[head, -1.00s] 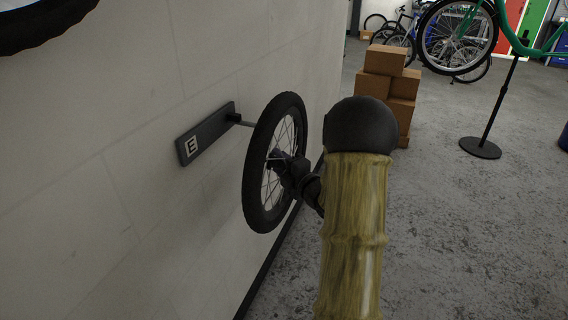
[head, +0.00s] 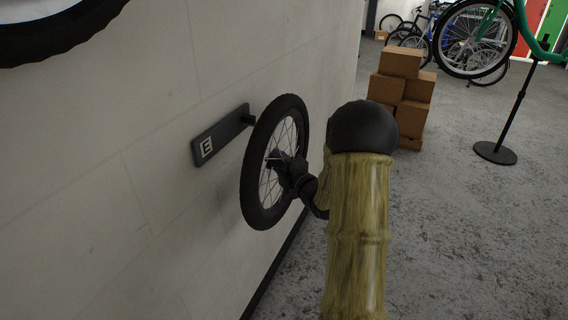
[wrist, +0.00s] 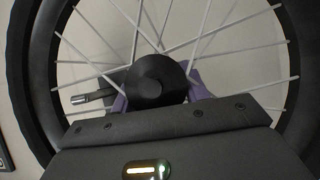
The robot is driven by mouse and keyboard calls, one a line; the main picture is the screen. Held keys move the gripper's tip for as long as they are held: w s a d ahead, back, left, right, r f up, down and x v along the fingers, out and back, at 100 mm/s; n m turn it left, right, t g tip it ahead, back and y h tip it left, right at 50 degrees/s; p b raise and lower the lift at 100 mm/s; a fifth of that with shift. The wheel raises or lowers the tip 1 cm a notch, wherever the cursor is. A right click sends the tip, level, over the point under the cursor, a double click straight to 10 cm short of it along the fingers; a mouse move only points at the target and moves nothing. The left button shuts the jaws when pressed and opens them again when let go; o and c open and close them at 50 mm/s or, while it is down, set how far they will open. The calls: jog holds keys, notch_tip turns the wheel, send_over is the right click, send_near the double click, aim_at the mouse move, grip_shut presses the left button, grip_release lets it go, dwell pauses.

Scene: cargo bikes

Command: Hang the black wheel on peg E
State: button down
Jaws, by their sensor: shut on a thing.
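The black wheel (head: 252,172) has a dark tyre and pale spokes. It stands upright, roughly side-on to the wall. My gripper (head: 278,160) is shut on its hub; in the wrist view the dark hub (wrist: 158,80) sits between purple finger parts. Peg E's dark plate (head: 216,139), with a white E label, is on the wall left of the wheel. The base of peg E (head: 248,120) shows at the plate's far end. The wheel's upper rim hides its outer part, so I cannot tell whether it passes between the spokes. A metal-tipped rod (wrist: 92,97) shows left of the hub.
Another wheel (head: 55,38) is at the top left by the wall. Stacked cardboard boxes (head: 402,90) stand farther along. A green bike (head: 475,38) is on a stand (head: 495,153) at the right. The grey floor between is clear.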

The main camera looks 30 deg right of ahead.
jog(key=shift+w+a+r+p, duration=0.1)
jog(key=shift+w+a+p, duration=0.65)
jog(key=shift+w+a, duration=0.4)
jog(key=shift+w+a+f+b, duration=0.25)
jog(key=shift+w+f+b, duration=0.5)
jog(key=shift+b, duration=0.5)
jog(key=shift+f+b, duration=0.25)
jog(key=shift+b, duration=0.1)
jog(key=c, duration=0.7)
grip_release()
jog(key=shift+s, duration=0.1)
jog(key=shift+o, duration=0.2)
jog(key=b, duration=0.1)
send_near(270, 160)
jog(key=s+f, duration=0.1)
jog(key=s, duration=0.1)
jog(key=s+d+f, duration=0.1)
jog(key=s+f, duration=0.1)
jog(key=shift+s+f, duration=0.15)
jog(key=shift+f, duration=0.05)
